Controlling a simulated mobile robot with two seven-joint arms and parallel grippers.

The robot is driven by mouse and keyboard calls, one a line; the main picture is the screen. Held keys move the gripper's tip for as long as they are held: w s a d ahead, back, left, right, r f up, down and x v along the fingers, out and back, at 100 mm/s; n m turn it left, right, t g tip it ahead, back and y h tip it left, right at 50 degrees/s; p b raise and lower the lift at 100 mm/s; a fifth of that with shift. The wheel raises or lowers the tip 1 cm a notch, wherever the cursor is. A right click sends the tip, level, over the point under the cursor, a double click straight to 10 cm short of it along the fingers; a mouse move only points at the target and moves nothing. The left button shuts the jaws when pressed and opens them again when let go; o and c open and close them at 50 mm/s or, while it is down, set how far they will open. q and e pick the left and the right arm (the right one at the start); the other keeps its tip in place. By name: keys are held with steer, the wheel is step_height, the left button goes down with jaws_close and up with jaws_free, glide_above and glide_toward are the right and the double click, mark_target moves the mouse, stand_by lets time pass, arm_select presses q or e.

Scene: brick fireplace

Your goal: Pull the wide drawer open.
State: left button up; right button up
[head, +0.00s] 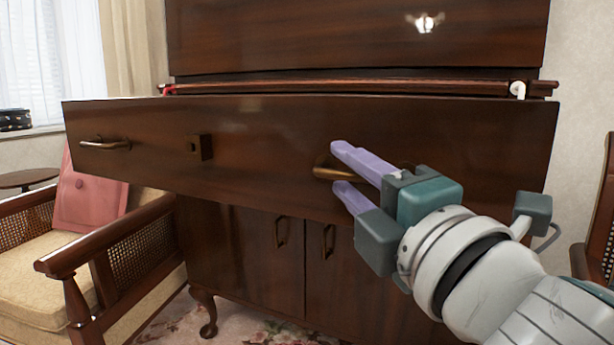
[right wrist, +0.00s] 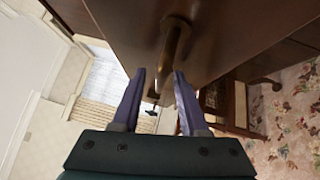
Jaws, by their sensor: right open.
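The wide drawer (head: 260,125) is a dark brown wooden front that stands out from the cabinet body, so it is at least partly open. It has a brass handle at the left (head: 105,144) and another at the right (head: 322,173). My right gripper (head: 336,166) is open, with its purple fingers above and below the right handle. In the right wrist view the handle (right wrist: 174,45) lies at the tips of the fingers (right wrist: 160,75); I cannot tell whether they touch it. The drawer's inside is hidden. My left gripper is not in view.
Below the drawer are two cabinet doors (head: 255,255) with small handles. A wicker-sided armchair (head: 125,255) with a pink cushion (head: 90,195) stands close at the left. Another chair (head: 603,215) shows at the right edge. A floral rug (head: 250,330) lies below.

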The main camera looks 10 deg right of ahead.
steer(key=shift+s+d+f, duration=0.1)
steer(key=shift+s, duration=0.5)
steer(key=v, duration=0.8)
steer(key=shift+s, duration=0.35)
steer(key=shift+d, duration=0.1)
steer(key=s+d+r+m+g+h+p, duration=0.3)
steer(key=d+r+m+g+h+p, duration=0.6)
steer(key=p, duration=1)
steer(key=s+a+r+m+g+y+p, duration=0.3)
steer(key=s+r+m+g+y+p, duration=0.3)
steer(key=s+r+m+p, duration=1.15)
step_height(320, 180, up, 30)
steer(key=w+n+p, duration=0.3)
steer(key=n+p, duration=0.3)
steer(key=p, duration=3.2)
steer(key=shift+f+g+h, duration=0.25)
steer(key=shift+g+h, duration=0.05)
steer(key=shift+h, duration=0.1)
